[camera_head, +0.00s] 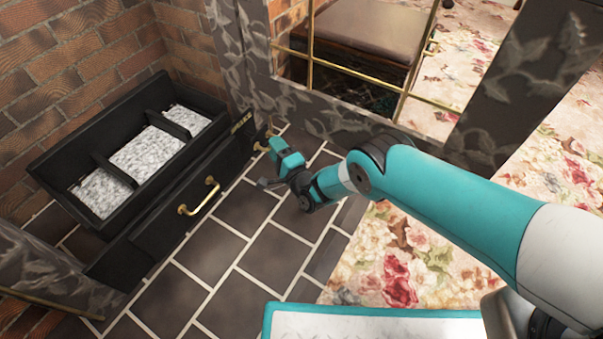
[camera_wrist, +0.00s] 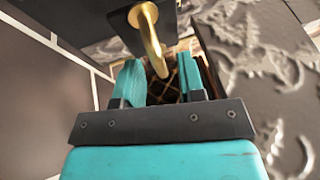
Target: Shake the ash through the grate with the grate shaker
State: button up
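The black grate (camera_head: 118,128) sits in the brick fireplace at the left, with pale grey speckled ash (camera_head: 146,152) between its bars. A brass bar, which looks like the grate shaker (camera_head: 263,146), shows at the right end of the grate's front. In the wrist view the curved brass shaker (camera_wrist: 151,40) reaches down between my fingers. My gripper (camera_head: 279,150) is at this bar; in the wrist view (camera_wrist: 166,75) its teal fingers stand apart around it. A gap shows on the right of the brass; contact on the left is unclear.
A brass handle (camera_head: 200,196) sticks out from the black front below the grate. Dark floor tiles (camera_head: 213,247) lie clear in front. A dark carved surround (camera_head: 300,105) and brass-framed glass stand close behind my gripper. A floral carpet (camera_head: 390,250) lies at the right.

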jog(key=p+v, duration=1.1)
jog(key=v, duration=0.4)
jog(key=shift+d+r, duration=0.15)
jog(key=shift+d, duration=0.05)
jog(key=shift+s+d+p, duration=0.3)
jog(key=shift+s, duration=0.15)
